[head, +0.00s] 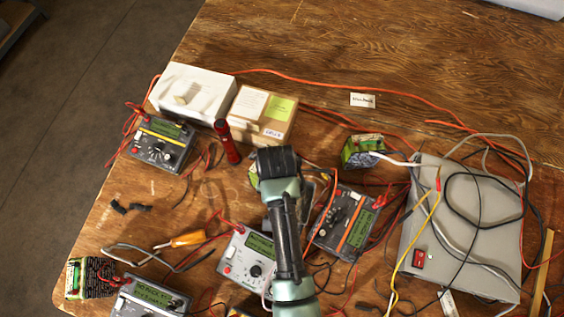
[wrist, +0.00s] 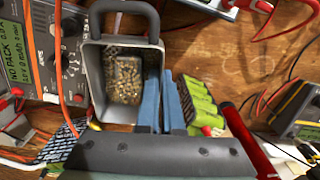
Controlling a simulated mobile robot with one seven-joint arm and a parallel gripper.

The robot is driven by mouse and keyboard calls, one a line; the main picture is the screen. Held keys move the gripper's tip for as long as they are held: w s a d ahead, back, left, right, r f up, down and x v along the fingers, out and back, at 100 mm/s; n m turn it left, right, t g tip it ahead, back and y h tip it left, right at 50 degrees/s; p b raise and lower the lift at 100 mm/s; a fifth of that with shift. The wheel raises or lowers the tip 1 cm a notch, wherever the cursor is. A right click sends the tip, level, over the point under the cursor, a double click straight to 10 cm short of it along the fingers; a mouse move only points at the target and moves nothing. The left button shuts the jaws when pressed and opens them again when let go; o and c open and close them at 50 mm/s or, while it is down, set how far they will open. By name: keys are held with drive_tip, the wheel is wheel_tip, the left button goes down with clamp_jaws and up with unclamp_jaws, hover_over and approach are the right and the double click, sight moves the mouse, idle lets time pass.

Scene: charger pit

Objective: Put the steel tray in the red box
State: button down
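The steel tray (wrist: 95,75) is a grey open bin with a raised handle, and small brass-coloured pieces lie in it. It fills the left middle of the wrist view. My gripper (wrist: 164,78) has two blue fingers close together at the tray's right wall, one on the inner side and one on the outer. They appear shut on that wall, though the contact is partly hidden. In the head view my arm hides the fingers and most of the tray. I see no red box in either view.
A grey multimeter-like charger (head: 345,222) stands close beside the tray, and a green battery pack (wrist: 200,102) lies on its other side. A red flashlight (head: 227,142), two cartons (head: 195,93), a large grey case (head: 462,235) and many loose cables crowd the table.

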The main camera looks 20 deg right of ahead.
drive_tip(key=shift+f, duration=2.75)
drive_tip(key=shift+f+b, duration=0.2)
drive_tip(key=shift+b, duration=0.15)
drive_tip(key=c, duration=1.1)
unclamp_jaws()
drive_tip(key=shift+r, duration=0.1)
